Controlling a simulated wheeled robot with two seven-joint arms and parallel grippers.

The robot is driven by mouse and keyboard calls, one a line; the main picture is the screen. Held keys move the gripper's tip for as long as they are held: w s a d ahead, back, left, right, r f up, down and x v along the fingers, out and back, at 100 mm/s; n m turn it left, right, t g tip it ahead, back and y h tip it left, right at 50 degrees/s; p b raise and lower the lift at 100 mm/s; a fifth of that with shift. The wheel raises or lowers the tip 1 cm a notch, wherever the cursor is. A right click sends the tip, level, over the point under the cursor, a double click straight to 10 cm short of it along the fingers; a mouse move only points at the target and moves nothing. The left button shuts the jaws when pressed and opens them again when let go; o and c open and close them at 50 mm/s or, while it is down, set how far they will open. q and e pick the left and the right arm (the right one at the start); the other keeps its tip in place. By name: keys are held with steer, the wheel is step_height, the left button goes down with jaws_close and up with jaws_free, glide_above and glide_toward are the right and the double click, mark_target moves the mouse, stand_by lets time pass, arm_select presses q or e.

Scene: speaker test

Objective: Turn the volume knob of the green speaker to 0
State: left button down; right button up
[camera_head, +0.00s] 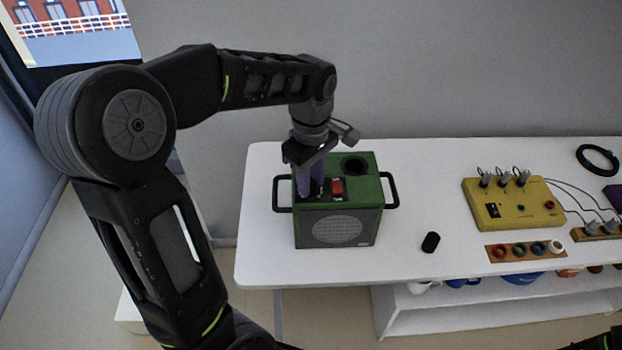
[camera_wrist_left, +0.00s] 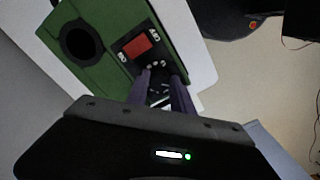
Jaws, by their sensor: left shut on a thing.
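The green speaker (camera_head: 363,208) stands on the white table's left part, with a round grille in front, black handles at both sides and a red switch (camera_head: 337,187) on top. My left gripper (camera_head: 311,190) points down onto the top, left of the red switch. Its purple fingers are closed around the volume knob, which is mostly hidden; a dark and silvery part of the knob (camera_wrist_left: 158,97) shows between the fingers in the left wrist view. Small white marks (camera_wrist_left: 155,65) lie near the fingertips. The knob's pointer cannot be read. My right gripper is not in view.
A round black opening (camera_head: 354,165) is in the speaker's top at the back. A small black object (camera_head: 430,242) lies right of the speaker. A yellow box (camera_head: 512,204) with cables and a strip of coloured rings (camera_head: 524,250) are farther right.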

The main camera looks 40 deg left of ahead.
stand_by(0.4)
arm_select(q)
steer(key=c, duration=1.1)
jaws_free()
step_height(320, 180, up, 8)
steer(key=shift+f, duration=0.1)
